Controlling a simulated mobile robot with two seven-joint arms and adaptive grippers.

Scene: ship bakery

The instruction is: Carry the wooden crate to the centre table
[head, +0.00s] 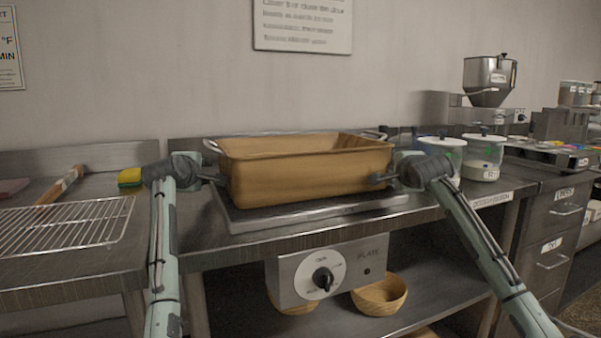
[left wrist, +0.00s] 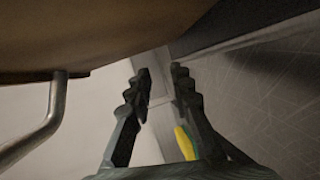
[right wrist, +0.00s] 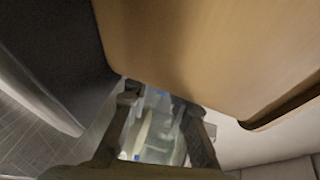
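The wooden crate (head: 300,172) sits level on a flat metal hot plate (head: 250,220) on the steel counter. A metal handle (head: 212,147) shows at its left end and another (head: 374,135) at its right end. My left gripper (head: 217,180) is at the crate's left end. In the left wrist view its fingers (left wrist: 158,75) are apart with nothing between them, and the crate (left wrist: 70,30) and a handle (left wrist: 50,115) are beside them. My right gripper (head: 380,178) is at the right end; its fingers (right wrist: 155,98) are apart below the crate wall (right wrist: 200,50). I cannot identify the centre table.
A wire rack (head: 65,225) and a yellow-green sponge (head: 130,178) lie on the left. White lidded tubs (head: 482,157) stand right of the crate. A control box with a knob (head: 325,272) hangs at the counter front. A wooden bowl (head: 380,295) sits on the lower shelf.

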